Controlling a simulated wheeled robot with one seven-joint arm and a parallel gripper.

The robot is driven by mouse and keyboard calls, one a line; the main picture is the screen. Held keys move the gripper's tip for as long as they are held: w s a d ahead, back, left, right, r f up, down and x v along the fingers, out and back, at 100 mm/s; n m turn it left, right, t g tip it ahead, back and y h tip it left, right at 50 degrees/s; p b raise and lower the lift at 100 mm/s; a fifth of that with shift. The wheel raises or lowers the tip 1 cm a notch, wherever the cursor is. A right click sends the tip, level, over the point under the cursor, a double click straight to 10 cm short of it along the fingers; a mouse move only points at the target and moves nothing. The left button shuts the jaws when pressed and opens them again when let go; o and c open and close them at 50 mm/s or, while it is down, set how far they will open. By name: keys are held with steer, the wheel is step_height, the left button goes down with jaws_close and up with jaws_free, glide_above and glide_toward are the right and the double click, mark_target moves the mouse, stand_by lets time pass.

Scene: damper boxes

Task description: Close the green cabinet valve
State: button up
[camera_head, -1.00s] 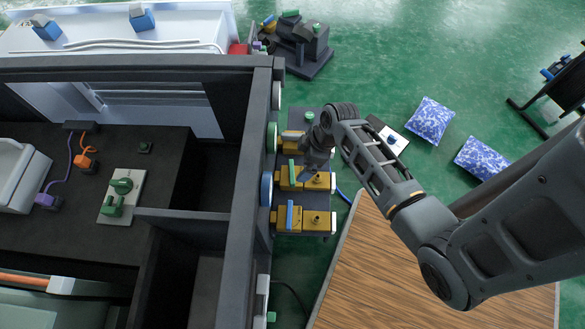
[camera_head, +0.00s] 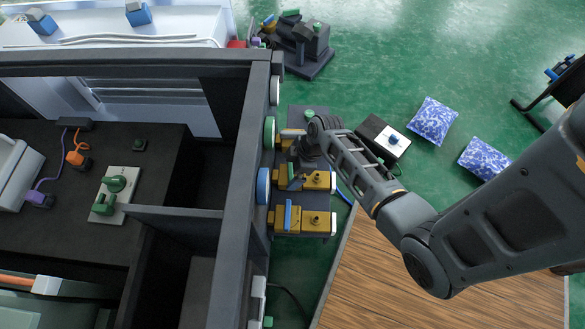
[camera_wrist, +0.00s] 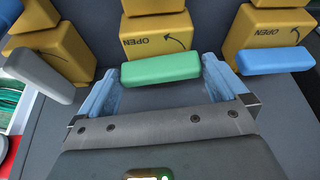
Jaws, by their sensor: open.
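The green valve handle (camera_wrist: 160,69) is a flat bar across the front of a yellow valve body (camera_wrist: 158,36) marked OPEN with a curved arrow. In the wrist view it lies crosswise between the light-blue finger pads of my gripper (camera_wrist: 161,76). The gripper is open, with one finger near each end of the bar; I cannot tell whether either touches it. In the head view my gripper (camera_head: 301,163) is over the middle yellow valve (camera_head: 317,180), and its wrist partly hides the green handle.
A valve with a grey handle (camera_wrist: 40,77) and one with a blue handle (camera_wrist: 275,60) stand close on either side. The dark cabinet wall (camera_head: 245,165) rises left of the valves. A wooden tabletop (camera_head: 385,270) lies at lower right, under my arm.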

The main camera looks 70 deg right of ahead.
steer(key=c, duration=0.7)
steer(key=shift+a+r+m+p, duration=0.1)
steer(key=shift+m+p, duration=0.4)
steer(key=shift+m+h, duration=0.3)
steer(key=o, duration=0.7)
steer(key=p+v, duration=0.3)
steer(key=v, duration=0.4)
steer(key=shift+s+r, duration=0.25)
